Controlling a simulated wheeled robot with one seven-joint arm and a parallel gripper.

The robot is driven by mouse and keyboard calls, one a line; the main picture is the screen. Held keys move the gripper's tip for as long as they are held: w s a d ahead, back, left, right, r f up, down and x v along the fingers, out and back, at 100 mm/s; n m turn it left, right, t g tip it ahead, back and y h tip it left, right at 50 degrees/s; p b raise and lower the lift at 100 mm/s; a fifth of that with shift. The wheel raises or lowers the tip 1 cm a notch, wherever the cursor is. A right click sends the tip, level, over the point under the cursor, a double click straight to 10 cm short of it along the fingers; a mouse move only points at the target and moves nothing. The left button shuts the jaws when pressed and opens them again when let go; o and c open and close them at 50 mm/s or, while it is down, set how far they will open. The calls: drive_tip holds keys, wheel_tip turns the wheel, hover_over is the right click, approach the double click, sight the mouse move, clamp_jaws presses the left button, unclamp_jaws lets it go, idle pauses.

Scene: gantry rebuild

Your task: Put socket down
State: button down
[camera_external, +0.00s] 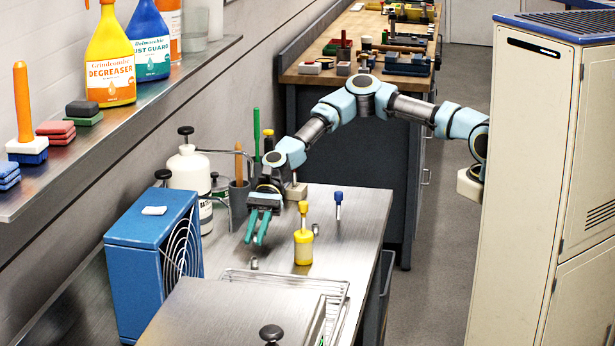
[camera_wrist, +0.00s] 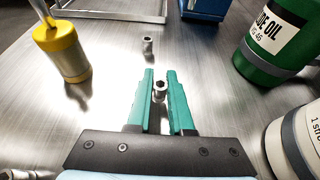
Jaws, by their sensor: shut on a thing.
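My gripper (camera_external: 256,228) has green fingers and points down over the steel bench. In the wrist view my gripper (camera_wrist: 160,88) is shut on a small metal socket (camera_wrist: 160,92), held between the fingers near their tips.
A yellow pot with a brush (camera_external: 303,249) stands right of my gripper. A wire rack (camera_external: 335,289) and a blue fan heater (camera_external: 140,250) lie nearer the camera. A white bottle (camera_external: 190,175) and a green oil container (camera_wrist: 268,50) stand close by. Bare bench lies around the fingers.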

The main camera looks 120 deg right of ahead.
drive_tip(key=shift+s+a+f, duration=0.1)
drive_tip(key=shift+f, duration=0.4)
drive_tip(key=c, duration=0.8)
unclamp_jaws()
drive_tip(key=shift+f, duration=0.1)
drive_tip(key=b+v, duration=0.2)
drive_tip(key=v, duration=1)
